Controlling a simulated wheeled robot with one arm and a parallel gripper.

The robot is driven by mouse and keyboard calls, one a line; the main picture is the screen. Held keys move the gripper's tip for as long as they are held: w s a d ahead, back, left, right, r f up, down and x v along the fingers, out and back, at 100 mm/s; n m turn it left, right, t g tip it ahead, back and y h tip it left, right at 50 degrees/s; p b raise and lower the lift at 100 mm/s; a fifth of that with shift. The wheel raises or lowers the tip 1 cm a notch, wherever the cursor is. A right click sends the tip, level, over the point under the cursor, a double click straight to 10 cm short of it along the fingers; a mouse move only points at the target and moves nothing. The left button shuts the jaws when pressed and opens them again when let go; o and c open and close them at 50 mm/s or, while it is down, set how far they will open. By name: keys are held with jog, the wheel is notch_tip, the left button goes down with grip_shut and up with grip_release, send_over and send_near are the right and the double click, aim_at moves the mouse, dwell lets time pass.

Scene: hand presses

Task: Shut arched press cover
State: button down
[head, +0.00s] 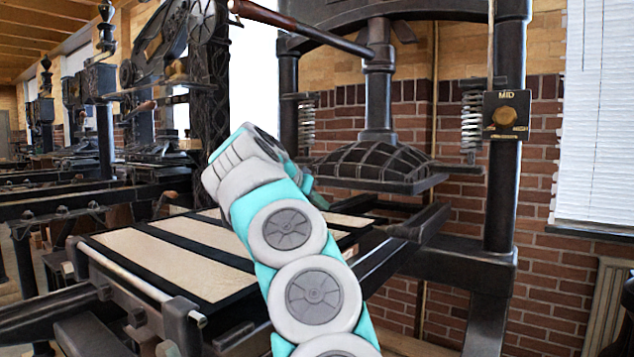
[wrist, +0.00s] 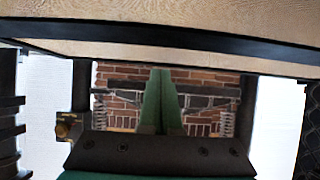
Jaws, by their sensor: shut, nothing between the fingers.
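The arched press (head: 507,160) stands at the right, its domed dark platen (head: 375,163) raised on a thick screw. In front and to the left, a black-framed panel with cream strips (head: 190,258) lies about flat at bed height. I cannot tell whether it is the cover itself or the bed surface. A strip of it also shows along the top of the wrist view (wrist: 160,49). My gripper (head: 314,192) is over the panel's far side, left of the platen, partly hidden by my wrist. Its green fingers (wrist: 160,98) are together and empty, apart from the panel in the wrist view.
A long lever (head: 300,28) with a wooden grip crosses above my arm. Coil springs (head: 472,115) hang beside the platen. Dark rails (head: 400,243) run under it. Other presses (head: 100,110) stand at the left.

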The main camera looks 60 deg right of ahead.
jog(key=shift+f, duration=0.6)
jog(key=shift+f, duration=0.15)
jog(key=v, duration=0.8)
jog(key=shift+d+r, duration=0.1)
jog(key=shift+r, duration=0.4)
